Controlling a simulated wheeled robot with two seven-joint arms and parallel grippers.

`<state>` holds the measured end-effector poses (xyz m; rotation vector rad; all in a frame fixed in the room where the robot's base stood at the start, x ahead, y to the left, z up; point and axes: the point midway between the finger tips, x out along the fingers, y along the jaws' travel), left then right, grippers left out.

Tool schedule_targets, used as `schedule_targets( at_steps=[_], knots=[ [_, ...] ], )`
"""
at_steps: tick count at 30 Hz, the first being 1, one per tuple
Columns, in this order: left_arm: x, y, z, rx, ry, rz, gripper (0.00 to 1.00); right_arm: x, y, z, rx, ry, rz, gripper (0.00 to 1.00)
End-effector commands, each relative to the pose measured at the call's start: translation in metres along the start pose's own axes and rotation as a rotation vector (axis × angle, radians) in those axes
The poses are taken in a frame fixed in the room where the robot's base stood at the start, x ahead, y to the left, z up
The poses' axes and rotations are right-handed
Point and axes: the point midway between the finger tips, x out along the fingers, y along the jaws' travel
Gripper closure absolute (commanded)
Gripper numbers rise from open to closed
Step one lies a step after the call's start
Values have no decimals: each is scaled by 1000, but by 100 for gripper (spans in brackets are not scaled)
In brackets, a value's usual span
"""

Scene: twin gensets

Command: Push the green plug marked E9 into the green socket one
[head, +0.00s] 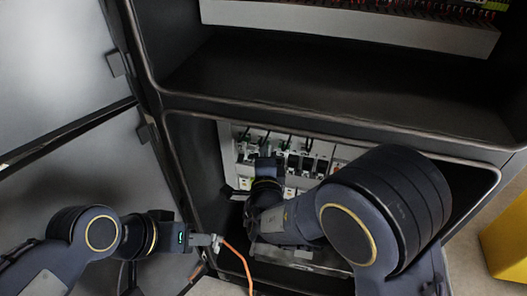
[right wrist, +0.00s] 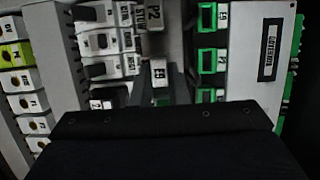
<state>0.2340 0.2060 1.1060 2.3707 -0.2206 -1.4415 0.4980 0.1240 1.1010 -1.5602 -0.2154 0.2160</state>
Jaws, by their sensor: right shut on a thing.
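A white tag that appears to read E9 (right wrist: 159,73) shows in the middle of the right wrist view, between the dark fingers of my right gripper (right wrist: 160,92). In the head view my right gripper (head: 266,165) reaches into the cabinet. My left gripper (head: 214,240) is outside, by an orange cable (head: 238,258); its jaws are unclear.
White terminals (right wrist: 108,40) and a rail with a lime-green block (right wrist: 14,54) lie to the left in the wrist view. A P2 tag (right wrist: 154,15) is above the plug. The cabinet frame (head: 330,125) surrounds the opening. A yellow box (head: 508,240) stands at right.

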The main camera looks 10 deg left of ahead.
Motion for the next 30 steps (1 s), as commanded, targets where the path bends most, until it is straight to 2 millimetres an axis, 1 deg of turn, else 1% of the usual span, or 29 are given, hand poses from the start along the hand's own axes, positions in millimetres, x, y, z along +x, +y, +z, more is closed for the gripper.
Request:
schedule_targets(
  at_steps=[17,30],
  knots=[
    [0,0,0,0,0,0,64,-4,0,2,0,-1,0,100],
    [0,0,0,0,0,0,64,-16,0,6,0,-1,0,100]
  ],
)
